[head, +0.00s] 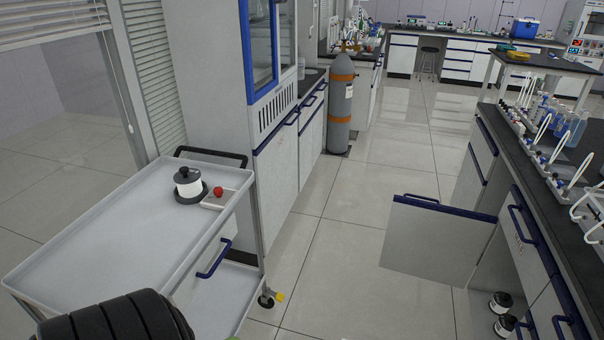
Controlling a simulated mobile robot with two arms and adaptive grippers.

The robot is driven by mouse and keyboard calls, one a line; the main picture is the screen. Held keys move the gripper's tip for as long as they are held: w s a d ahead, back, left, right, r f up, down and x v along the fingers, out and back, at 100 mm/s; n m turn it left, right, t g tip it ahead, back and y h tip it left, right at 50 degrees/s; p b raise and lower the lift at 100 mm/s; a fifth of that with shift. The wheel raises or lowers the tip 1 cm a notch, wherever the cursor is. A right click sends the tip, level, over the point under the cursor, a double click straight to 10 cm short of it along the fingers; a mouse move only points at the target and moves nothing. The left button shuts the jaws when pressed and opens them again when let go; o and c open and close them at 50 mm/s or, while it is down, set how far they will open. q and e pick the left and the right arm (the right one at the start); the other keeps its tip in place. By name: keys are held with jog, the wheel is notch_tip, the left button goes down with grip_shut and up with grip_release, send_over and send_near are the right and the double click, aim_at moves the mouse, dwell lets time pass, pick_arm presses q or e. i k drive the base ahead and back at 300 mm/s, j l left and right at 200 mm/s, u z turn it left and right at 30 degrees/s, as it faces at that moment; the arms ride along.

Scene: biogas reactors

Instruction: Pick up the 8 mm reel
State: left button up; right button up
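Two small white reel-like items with black ends stand in the open cabinet at the lower right, an upper one (500,302) and a lower one (505,325). A similar white body with a black top (188,183) stands upright on a black round base on the grey cart (110,235) at left. No size marking is readable, so I cannot tell which is the 8 mm reel. Neither of my grippers shows. A black ribbed part, probably of my arm, fills the bottom left edge.
A red ball (218,191) on a small white block sits beside the black base. An open cabinet door (437,240) juts into the aisle from the right bench (545,200). A grey gas cylinder (340,105) stands farther back. The floor between cart and door is clear.

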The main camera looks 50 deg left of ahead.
aim_at(187, 180)
jog(key=u, duration=2.25)
jog(key=i+l+u, duration=0.4)
jog(key=l, duration=0.2)
jog(key=l+u, duration=0.2)
jog(key=l, duration=0.1)
